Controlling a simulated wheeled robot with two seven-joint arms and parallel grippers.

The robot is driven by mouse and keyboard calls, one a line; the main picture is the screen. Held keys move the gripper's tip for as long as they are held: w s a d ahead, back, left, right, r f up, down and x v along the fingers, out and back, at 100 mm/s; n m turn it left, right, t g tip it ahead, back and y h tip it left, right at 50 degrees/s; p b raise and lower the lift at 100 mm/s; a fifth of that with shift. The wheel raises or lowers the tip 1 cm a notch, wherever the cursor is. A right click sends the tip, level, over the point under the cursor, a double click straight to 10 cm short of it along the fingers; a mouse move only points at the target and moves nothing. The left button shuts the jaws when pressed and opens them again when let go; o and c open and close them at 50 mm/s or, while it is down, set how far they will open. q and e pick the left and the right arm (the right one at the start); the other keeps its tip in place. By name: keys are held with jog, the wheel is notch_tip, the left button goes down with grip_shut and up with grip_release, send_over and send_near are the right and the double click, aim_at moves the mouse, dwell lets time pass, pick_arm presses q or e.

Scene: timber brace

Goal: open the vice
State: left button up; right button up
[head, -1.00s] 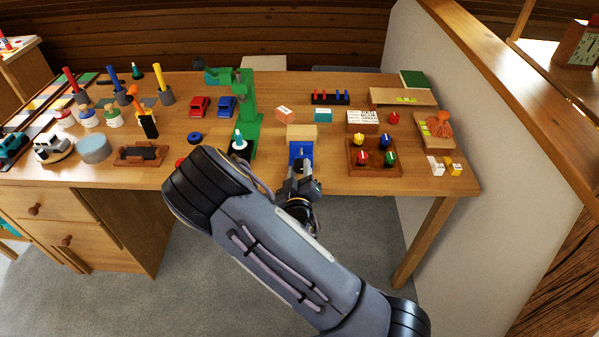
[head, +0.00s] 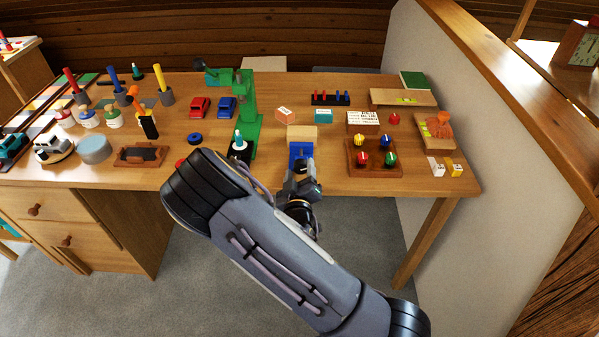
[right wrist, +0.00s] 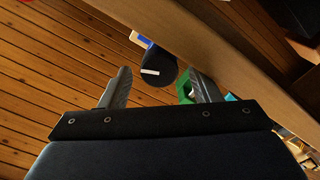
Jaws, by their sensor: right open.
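The blue vice (head: 301,149) sits at the front edge of the workbench, with a light wooden block (head: 302,132) at its back. In the right wrist view, a round black knob (right wrist: 158,68) with a white mark shows in front of a small blue part of the vice (right wrist: 141,41). My right gripper (right wrist: 160,72) is open, with its two fingers on either side of the knob in the picture. I cannot tell whether they touch it. In the head view, my right gripper (head: 303,168) is just in front of the vice and hides the knob. My left gripper is out of view.
A green machine (head: 247,110) stands left of the vice. A wooden tray (head: 374,170) with colored knobs lies to its right. Cars, paint pots and brushes fill the bench's left side. A grey partition (head: 440,130) stands at the right. Floor in front is clear.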

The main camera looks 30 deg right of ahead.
jog(key=v, duration=0.7)
jog(key=shift+s+a+b, duration=0.2)
jog(key=shift+s+b, duration=0.1)
jog(key=shift+b, duration=0.15)
